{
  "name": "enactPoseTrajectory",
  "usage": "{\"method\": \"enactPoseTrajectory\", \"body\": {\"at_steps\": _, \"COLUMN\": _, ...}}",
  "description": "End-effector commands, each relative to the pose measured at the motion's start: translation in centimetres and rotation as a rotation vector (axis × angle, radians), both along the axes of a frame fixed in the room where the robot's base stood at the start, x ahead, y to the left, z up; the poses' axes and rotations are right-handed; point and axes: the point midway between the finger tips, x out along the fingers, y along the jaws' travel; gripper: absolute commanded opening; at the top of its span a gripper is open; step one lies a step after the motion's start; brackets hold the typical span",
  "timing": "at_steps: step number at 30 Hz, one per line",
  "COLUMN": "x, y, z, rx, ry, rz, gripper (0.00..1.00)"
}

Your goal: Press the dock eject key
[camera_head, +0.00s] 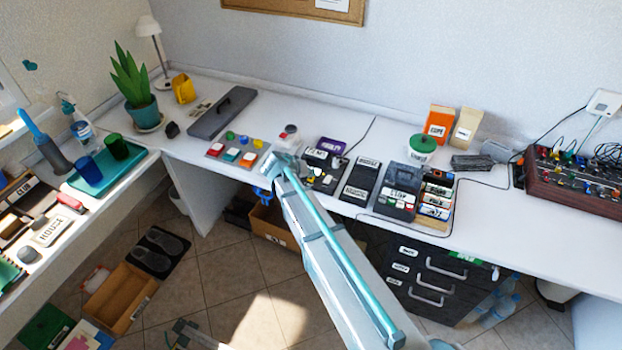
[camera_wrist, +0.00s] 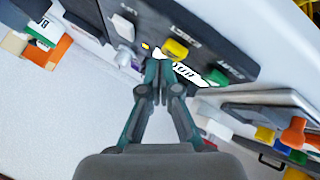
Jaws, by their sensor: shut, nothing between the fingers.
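In the wrist view a dark panel (camera_wrist: 205,42) with small blurred labels fills the top middle. It carries a white knob-like key (camera_wrist: 125,30), a yellow key (camera_wrist: 174,48) and a green key (camera_wrist: 218,76). A white lettered label (camera_wrist: 186,71) lies between the yellow and green keys. I cannot read which key is the dock eject key. My gripper (camera_wrist: 160,68) is shut and empty, its fingertips just below the yellow key; contact cannot be told. In the head view my gripper (camera_head: 279,163) is over the desk, left of a dark device with small keys (camera_head: 322,162).
A panel of coloured keys (camera_head: 236,150) lies left of my gripper. Dark labelled boxes (camera_head: 362,180) and a disc rack (camera_head: 437,195) stand to the right. A cable runs behind the dark device. In the wrist view, more coloured knobs (camera_wrist: 290,140) sit at lower right.

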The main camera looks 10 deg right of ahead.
Motion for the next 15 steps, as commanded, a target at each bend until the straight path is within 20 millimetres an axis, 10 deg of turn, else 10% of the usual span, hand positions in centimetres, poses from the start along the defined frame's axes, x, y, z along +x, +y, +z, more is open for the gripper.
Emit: {"method": "enactPoseTrajectory", "body": {"at_steps": 15, "x": 0.00, "y": -0.01, "z": -0.54, "rx": 0.000, "ry": 0.000, "rz": 0.000, "gripper": 0.00}}
